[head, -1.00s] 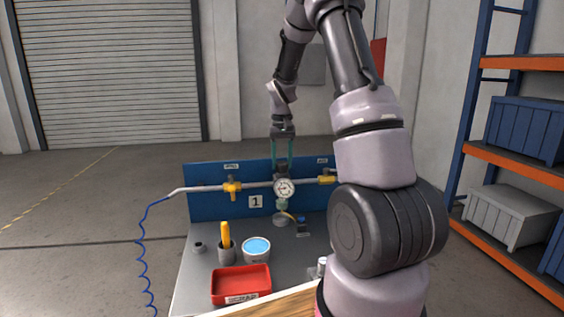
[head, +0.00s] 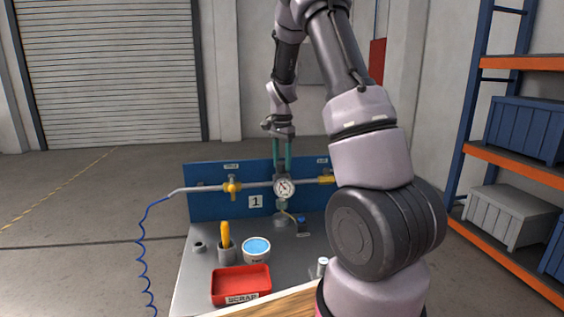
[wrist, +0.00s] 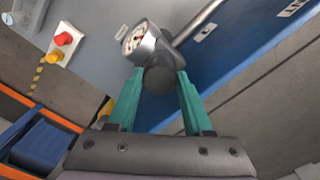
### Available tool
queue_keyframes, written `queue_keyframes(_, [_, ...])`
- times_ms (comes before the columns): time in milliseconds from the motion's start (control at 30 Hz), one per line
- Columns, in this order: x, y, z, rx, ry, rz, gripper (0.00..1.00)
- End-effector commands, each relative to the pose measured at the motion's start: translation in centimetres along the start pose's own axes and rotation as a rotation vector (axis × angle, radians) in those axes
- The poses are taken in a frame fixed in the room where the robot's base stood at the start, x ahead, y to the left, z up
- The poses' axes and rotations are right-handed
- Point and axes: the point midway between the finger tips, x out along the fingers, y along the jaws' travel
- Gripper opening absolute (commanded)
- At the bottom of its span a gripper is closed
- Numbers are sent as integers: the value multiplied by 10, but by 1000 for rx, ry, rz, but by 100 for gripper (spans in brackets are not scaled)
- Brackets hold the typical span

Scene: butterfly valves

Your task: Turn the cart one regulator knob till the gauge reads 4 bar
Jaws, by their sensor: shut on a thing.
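The regulator knob (wrist: 160,78) is dark and round. It sits on top of the regulator, and in the head view my gripper mostly hides it (head: 281,167). My gripper (head: 281,160) comes down from above with its green fingers shut on the knob; in the wrist view the fingers (wrist: 160,88) flank it on both sides. The round white gauge (head: 284,187) faces the head camera just below the knob. Its needle is visible but its numbers are too small to read. The gauge also shows tilted in the wrist view (wrist: 135,40). A "1" plate (head: 256,201) marks the blue panel (head: 205,207).
A grey pipe with yellow valves (head: 232,188) runs left and right of the regulator. On the cart top (head: 195,275) stand a red scrap tray (head: 241,284), a blue-topped tub (head: 256,249) and a cup with a yellow-handled tool (head: 226,250). A blue hose (head: 143,262) hangs at left.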

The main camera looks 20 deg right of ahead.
Motion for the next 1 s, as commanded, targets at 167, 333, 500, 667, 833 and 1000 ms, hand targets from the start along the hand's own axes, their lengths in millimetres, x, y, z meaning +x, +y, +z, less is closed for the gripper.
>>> queue_keyframes(167, [0, 0, 0, 76, 0, -1, 0])
queue_keyframes(333, [0, 0, 0, 116, 1, -1, 0])
queue_keyframes(500, [0, 0, 0, 129, 1, -1, 0])
queue_keyframes(667, [0, 0, 0, 130, 1, -1, 0])
queue_keyframes(833, [0, 0, 0, 129, 1, -1, 0])
queue_keyframes(1000, [0, 0, 0, 129, 1, 0, 81])
